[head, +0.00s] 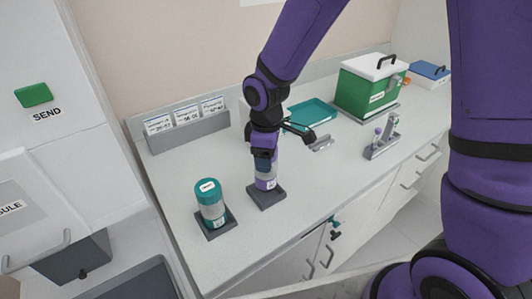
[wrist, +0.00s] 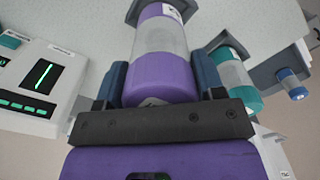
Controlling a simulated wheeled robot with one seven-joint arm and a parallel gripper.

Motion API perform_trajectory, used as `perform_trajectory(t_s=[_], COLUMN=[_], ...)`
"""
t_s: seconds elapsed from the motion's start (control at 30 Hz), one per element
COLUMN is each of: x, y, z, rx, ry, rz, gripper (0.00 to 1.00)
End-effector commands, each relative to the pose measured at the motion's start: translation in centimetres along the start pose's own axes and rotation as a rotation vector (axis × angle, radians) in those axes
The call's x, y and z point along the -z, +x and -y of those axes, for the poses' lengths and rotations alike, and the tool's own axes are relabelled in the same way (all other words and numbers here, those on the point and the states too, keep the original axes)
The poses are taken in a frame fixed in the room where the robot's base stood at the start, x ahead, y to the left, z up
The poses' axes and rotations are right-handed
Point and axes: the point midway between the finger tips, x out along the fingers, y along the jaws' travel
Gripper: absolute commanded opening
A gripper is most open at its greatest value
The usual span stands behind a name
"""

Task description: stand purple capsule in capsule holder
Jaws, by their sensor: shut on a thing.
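The purple capsule (head: 266,182) has a clear middle and purple ends. It is upright at the dark grey capsule holder (head: 268,199) on the counter. My gripper (head: 264,160) points down and is shut on the capsule's upper end. In the wrist view the capsule (wrist: 160,45) sits between the two blue fingers (wrist: 163,78). Its far end meets the holder (wrist: 132,14), which is partly cut off at the picture's top edge. I cannot tell whether the capsule's base rests fully on the holder's floor.
A teal-capped capsule (head: 210,205) stands in another holder (head: 218,231) to the left. A label rack (head: 188,130), a teal tray (head: 312,112), a green box (head: 368,90) and a small grey tube stand (head: 382,147) are on the counter. The front counter between is clear.

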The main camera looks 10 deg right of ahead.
Motion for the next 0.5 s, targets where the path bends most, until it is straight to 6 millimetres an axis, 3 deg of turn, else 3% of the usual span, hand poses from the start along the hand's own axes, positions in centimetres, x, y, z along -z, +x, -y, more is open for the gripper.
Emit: perform_trajectory(t_s=[0.5], x=[-0.05], y=[0.34], z=[-0.01], rx=[-0.001], ry=[0.000], rz=[-0.001], gripper=[0.34])
